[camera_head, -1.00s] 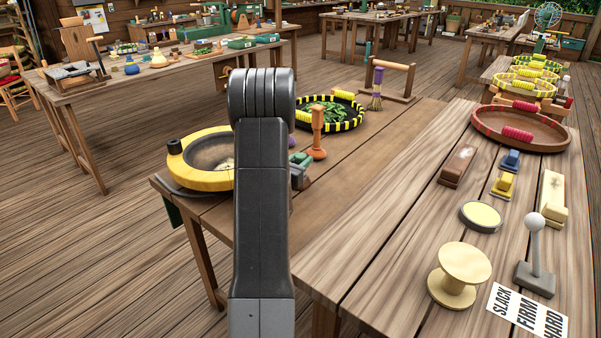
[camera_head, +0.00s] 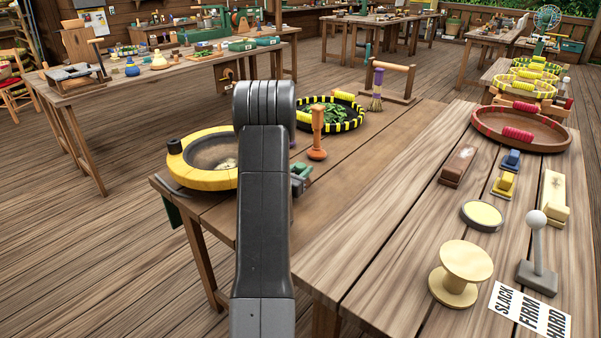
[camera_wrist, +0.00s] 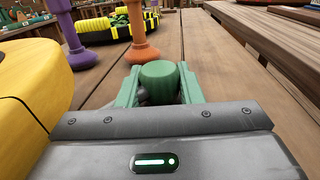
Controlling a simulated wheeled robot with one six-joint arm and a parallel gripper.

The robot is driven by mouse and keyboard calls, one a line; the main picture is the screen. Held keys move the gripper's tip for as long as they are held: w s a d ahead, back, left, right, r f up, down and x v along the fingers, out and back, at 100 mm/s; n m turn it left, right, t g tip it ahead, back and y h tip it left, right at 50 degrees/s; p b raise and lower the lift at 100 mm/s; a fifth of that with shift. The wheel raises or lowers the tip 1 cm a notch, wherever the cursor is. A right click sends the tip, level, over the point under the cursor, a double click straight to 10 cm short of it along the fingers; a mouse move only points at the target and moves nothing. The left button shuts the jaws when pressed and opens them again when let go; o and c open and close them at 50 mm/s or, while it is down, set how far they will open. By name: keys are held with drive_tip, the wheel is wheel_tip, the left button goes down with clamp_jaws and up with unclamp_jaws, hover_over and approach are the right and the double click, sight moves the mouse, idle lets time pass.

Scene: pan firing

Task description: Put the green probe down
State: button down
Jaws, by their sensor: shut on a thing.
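My gripper (camera_wrist: 160,92) has green fingers and is shut on the green probe (camera_wrist: 160,74), whose rounded green top shows between them in the wrist view. In the head view my arm hides most of the gripper, and only a small green and grey part shows at the arm's right edge. The probe's lower end is hidden, so I cannot tell whether it touches the table (camera_head: 383,165). An orange probe (camera_head: 317,135) stands upright just beyond the gripper; it also shows in the wrist view (camera_wrist: 138,35). A purple probe (camera_wrist: 72,32) stands left of it.
A yellow-rimmed pan (camera_head: 200,178) is close on the left. A black-and-yellow pan (camera_head: 356,122) with green leaves lies behind. The table's middle is bare. At right are a reddish pan (camera_head: 480,128), a cream spool (camera_head: 457,272), a grey lever (camera_head: 537,255) and a lettered card (camera_head: 530,310).

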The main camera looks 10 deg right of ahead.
drive_tip(key=shift+s+f, duration=0.25)
drive_tip(key=shift+f, duration=0.6)
drive_tip(key=c, duration=1)
unclamp_jaws()
drive_tip(key=shift+w+r+p, duration=0.15)
drive_tip(key=shift+r+p, duration=0.5)
drive_tip(key=shift+p, duration=0.3)
drive_tip(key=v, duration=0.6)
drive_tip(key=b+v, duration=0.1)
drive_tip(key=v, duration=0.5)
drive_tip(key=shift+w+r, duration=0.1)
drive_tip(key=shift+r, duration=0.1)
